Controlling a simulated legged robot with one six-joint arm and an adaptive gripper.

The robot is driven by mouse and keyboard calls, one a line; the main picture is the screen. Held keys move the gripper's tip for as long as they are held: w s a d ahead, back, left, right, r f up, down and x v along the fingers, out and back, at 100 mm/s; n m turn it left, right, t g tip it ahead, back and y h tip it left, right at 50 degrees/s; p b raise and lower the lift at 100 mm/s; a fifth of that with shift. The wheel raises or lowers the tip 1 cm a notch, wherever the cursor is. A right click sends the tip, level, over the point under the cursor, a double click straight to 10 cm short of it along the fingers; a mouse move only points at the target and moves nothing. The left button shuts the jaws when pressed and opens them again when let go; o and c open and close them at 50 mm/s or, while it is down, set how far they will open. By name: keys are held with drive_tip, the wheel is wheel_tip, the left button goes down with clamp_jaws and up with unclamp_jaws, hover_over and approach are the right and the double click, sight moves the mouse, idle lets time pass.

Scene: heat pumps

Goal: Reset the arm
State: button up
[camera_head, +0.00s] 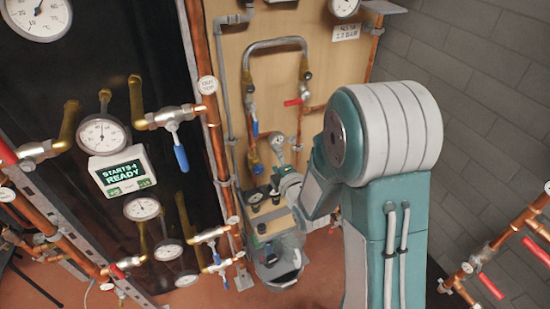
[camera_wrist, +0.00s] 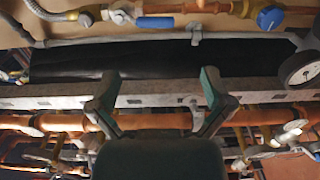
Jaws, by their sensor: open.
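My gripper (camera_wrist: 158,95) shows in the wrist view with its two dark green fingers spread wide apart. Nothing is between the fingers. Behind them run a grey perforated rail (camera_wrist: 60,95) and a copper pipe (camera_wrist: 160,122); I cannot tell the distance to them. In the head view my teal and grey arm stands right of centre, bent at a large round joint. Its far end points down and left towards the pipework, and the gripper fingers cannot be made out there.
A wooden panel (camera_head: 276,75) with pipes and a red-handled valve (camera_head: 293,102) stands behind my arm. At left are a lit display (camera_head: 124,171), gauges and a blue-handled valve (camera_head: 181,158). A red-handled valve (camera_head: 490,286) is at lower right.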

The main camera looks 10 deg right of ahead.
idle(0.4)
drive_tip(key=s+d+r+m+g+h, duration=0.45)
drive_tip(key=s+r+m, duration=0.25)
drive_tip(key=r+m, duration=0.3)
drive_tip(key=s+d+r+m+g, duration=0.1)
drive_tip(key=s+m+g, duration=0.2)
drive_tip(key=s, duration=0.7)
drive_tip(key=s+d+r+m+g, duration=0.1)
drive_tip(key=s+m+g, duration=0.3)
drive_tip(key=s+m, duration=0.4)
drive_tip(key=s, duration=0.3)
drive_tip(key=shift+d+r, duration=0.2)
drive_tip(key=shift+r, duration=0.05)
